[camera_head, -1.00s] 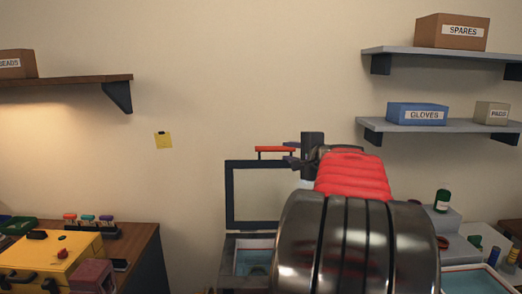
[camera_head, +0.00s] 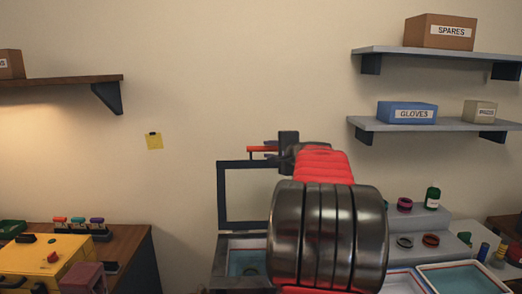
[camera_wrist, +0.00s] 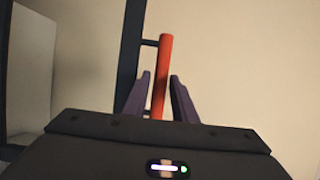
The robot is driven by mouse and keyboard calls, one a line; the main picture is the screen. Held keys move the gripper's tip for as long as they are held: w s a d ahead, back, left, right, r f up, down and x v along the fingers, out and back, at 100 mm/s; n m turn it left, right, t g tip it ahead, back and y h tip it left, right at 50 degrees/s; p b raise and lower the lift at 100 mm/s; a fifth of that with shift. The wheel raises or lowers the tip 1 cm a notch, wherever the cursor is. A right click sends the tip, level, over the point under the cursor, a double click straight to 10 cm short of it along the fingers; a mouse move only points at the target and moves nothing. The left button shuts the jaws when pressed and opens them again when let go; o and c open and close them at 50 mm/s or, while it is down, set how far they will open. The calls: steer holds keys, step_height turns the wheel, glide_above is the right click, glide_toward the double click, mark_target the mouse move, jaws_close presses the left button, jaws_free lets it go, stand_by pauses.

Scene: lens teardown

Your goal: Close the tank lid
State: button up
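The tank (camera_head: 218,272) stands at the lower middle of the head view, with blue liquid and a dark ring visible inside. Its lid (camera_head: 222,195), a dark frame with a pale pane, stands upright at the back of the tank. A red bar handle (camera_head: 262,149) is at the lid's top edge; it also shows in the wrist view (camera_wrist: 165,70). My gripper (camera_wrist: 160,88) is open, with its two purple fingers on either side of the handle and gaps still visible. In the head view my gripper (camera_head: 286,149) hides the handle's right end, and my arm hides the tank's right side.
A yellow box (camera_head: 35,262) is on the wooden bench at left. Shelves are on the wall. The wall around the lid is clear.

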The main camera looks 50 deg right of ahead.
steer(key=shift+x, duration=3.15)
steer(key=shift+c, duration=0.4)
jaws_close()
steer(key=shift+f, duration=0.1)
